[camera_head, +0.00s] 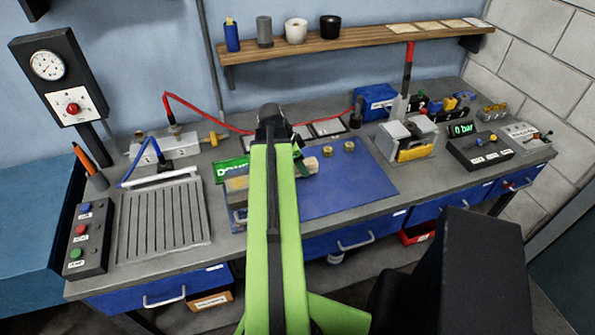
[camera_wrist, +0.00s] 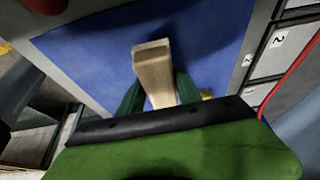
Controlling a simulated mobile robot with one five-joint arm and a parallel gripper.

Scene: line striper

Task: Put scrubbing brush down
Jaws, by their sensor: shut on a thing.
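The scrubbing brush (camera_wrist: 153,68) has a pale wooden body and is gripped between the two dark green fingers of my gripper (camera_wrist: 158,90) in the wrist view. Its bristles are not clearly visible. In the head view the brush (camera_head: 304,168) shows just right of my green arm, over the blue mat (camera_head: 345,190) on the workbench. The mat (camera_wrist: 85,50) also lies behind the brush in the wrist view. I cannot tell whether the brush touches the mat. My gripper (camera_head: 299,158) is partly hidden by my arm in the head view.
Two brass round pieces (camera_head: 338,148) lie on the mat's back part. A green sign (camera_head: 232,170) and a yellowish block (camera_head: 236,184) are left of my arm. A grey vise-like device (camera_head: 408,140) stands right. The mat's right and front parts are clear.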

